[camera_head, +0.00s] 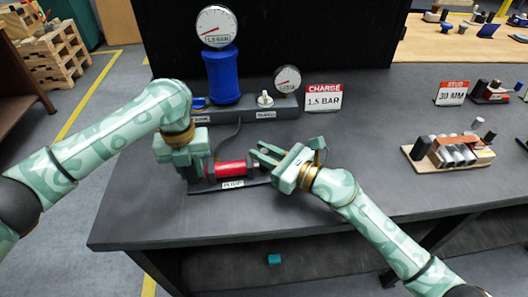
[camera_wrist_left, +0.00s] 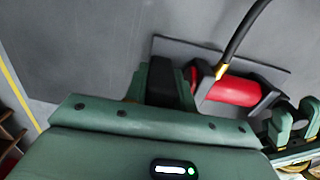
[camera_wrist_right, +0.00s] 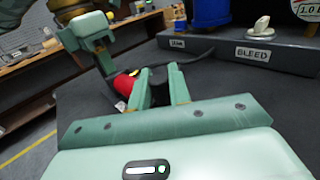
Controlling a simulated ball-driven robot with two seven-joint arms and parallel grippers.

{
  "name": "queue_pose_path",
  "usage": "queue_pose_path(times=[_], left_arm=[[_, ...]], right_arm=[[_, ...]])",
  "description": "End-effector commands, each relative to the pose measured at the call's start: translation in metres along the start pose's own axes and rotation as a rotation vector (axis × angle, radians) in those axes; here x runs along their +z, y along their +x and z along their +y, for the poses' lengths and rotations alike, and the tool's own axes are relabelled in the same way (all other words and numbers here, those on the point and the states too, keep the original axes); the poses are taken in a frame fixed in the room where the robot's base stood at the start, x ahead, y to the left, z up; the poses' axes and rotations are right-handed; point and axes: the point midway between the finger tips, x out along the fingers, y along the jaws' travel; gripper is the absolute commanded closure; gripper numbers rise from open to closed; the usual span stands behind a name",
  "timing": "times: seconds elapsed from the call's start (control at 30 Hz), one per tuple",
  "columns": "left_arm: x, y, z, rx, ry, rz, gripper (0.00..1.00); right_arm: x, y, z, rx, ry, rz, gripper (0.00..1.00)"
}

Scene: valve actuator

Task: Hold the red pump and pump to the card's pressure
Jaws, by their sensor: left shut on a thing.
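The red pump (camera_head: 230,169) lies on a dark base plate on the bench, with dark end blocks and a hose. My left gripper (camera_head: 194,172) is shut on the pump's left end; its fingers are partly hidden. The red barrel also shows in the left wrist view (camera_wrist_left: 234,90). My right gripper (camera_head: 264,154) is open at the pump's right end, with a dark part between its fingers in its wrist view (camera_wrist_right: 159,87); contact is unclear.
A pale bleed knob (camera_head: 265,98) sits on the dark manifold (camera_head: 256,110) behind the pump. A 30 MM stud card (camera_head: 451,93) and a wooden tray (camera_head: 423,163) of cylinders lie to the right.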

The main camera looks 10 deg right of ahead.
Motion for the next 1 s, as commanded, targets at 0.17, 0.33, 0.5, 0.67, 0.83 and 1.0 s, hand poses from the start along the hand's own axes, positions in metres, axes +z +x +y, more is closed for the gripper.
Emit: queue_pose_path(times=[0.17,0.33,0.5,0.67,0.83,1.0], left_arm=[[-0.003,0.005,0.0,0.002,-0.001,0.011,1.0],[-0.003,0.005,0.0,0.002,-0.002,0.011,1.0],[-0.003,0.005,0.0,0.002,-0.003,0.011,1.0],[-0.002,0.005,0.001,0.003,-0.004,0.011,1.0],[-0.002,0.005,0.002,0.005,-0.004,0.01,1.0],[-0.002,0.005,0.002,0.005,-0.004,0.009,1.0]], right_arm=[[-0.002,-0.013,-0.013,-0.002,-0.001,0.004,1.0],[-0.002,-0.034,-0.034,-0.001,0.0,0.003,1.0],[-0.001,-0.039,-0.039,-0.001,-0.001,0.0,1.0],[-0.001,-0.039,-0.04,-0.004,-0.002,0.0,1.0],[-0.001,-0.039,-0.04,-0.003,-0.002,0.0,0.61],[-0.001,-0.039,-0.039,-0.001,-0.001,0.0,0.61]])
